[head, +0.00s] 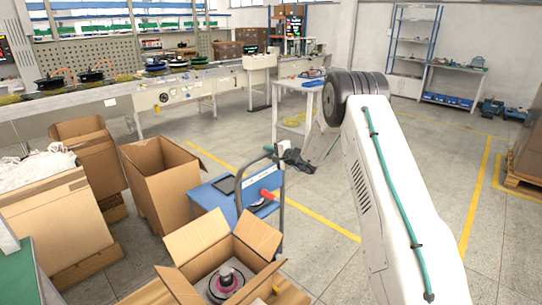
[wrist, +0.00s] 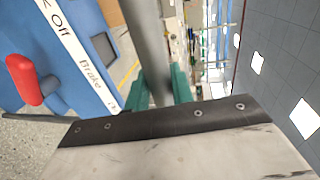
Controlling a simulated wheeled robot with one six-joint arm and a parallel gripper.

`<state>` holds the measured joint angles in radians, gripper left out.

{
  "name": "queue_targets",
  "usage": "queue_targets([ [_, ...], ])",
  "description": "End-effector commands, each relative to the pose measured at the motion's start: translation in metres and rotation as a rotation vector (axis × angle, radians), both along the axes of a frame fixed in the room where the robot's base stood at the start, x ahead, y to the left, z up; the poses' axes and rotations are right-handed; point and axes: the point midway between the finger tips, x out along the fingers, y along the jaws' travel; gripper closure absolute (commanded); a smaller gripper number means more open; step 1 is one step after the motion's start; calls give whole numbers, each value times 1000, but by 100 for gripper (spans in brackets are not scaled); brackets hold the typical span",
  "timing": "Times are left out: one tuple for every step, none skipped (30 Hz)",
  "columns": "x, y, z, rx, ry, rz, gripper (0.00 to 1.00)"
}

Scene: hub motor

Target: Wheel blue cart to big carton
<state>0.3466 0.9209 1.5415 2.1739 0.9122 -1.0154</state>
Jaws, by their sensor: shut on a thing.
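My gripper (head: 282,150) is at the top of this handle. In the wrist view, the teal fingers of my gripper (wrist: 166,88) are shut around the grey handle tube (wrist: 146,40). A blue panel with a red knob (wrist: 22,78) and a white strip reading "Off" and "Brake" (wrist: 80,58) show beside it. Several open cartons stand left of the cart, including a tall brown one (head: 160,185); I cannot tell which is the big carton.
An open carton (head: 262,238) holding a hub motor (head: 226,282) stands at the front, close to the cart. A carton with white filling (head: 50,215) is at the left. A workbench line (head: 190,88) runs behind. Floor with yellow lines (head: 325,225) is open to the right.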

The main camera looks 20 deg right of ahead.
Motion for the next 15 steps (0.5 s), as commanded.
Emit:
queue_targets([
  [2,1,-1,-1,1,-2,100],
  [2,2,-1,-1,2,-2,100],
  [3,3,-1,-1,2,-2,100],
  [4,4,-1,-1,2,-1,100],
  [4,4,-1,-1,2,-1,100],
  [4,5,-1,-1,2,-1,100],
  [5,6,0,-1,2,-1,100],
  [5,6,-1,-1,2,-1,100],
  [5,7,0,-1,2,0,100],
  [5,7,0,-1,2,0,100],
  [5,8,0,-1,2,0,100],
  [5,8,0,-1,2,1,100],
  [5,8,0,-1,2,1,100],
  [5,9,0,-1,2,1,100],
  [5,9,0,-1,2,1,100],
])
